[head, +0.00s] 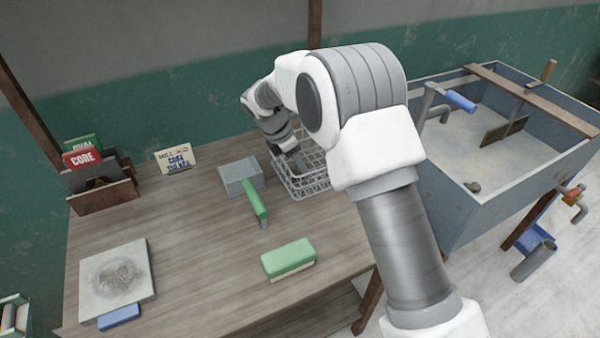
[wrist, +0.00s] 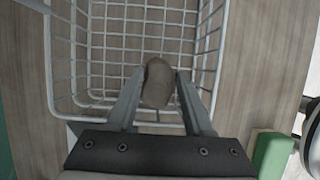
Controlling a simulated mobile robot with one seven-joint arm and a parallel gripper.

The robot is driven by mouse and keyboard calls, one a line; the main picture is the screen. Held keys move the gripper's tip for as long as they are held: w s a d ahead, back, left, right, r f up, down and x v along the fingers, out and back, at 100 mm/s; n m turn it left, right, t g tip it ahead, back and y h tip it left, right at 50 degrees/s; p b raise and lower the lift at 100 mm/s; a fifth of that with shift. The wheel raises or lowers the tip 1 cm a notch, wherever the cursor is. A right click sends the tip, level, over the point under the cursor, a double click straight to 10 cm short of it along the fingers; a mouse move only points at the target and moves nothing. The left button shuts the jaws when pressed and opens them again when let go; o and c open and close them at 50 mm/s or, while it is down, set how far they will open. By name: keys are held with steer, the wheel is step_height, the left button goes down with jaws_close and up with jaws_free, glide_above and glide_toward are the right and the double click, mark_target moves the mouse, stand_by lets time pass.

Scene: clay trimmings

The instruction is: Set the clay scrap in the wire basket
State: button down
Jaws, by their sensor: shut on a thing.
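The clay scrap (wrist: 158,82) is a brown-grey rounded lump in the wrist view. My gripper (wrist: 158,88) is shut on it, one finger on each side. The white wire basket (wrist: 60,75) spreads under and around the fingers and the lump in that view. In the head view the basket (head: 308,188) stands at the table's back right, and my gripper (head: 291,156) points down over it, its tips within the rim outline. I cannot tell how far the lump is above the basket floor. My arm hides part of the basket and the lump in the head view.
A green block (head: 288,259) is in front. A pale slab (head: 116,283) is at the left. A blue-grey sink (head: 450,170) stands right. The table's middle is clear.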

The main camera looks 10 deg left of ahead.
mark_target(296, 166)
steer(key=shift+f, duration=1.45)
steer(key=shift+f, duration=0.1)
steer(key=shift+c, duration=1.4)
jaws_free()
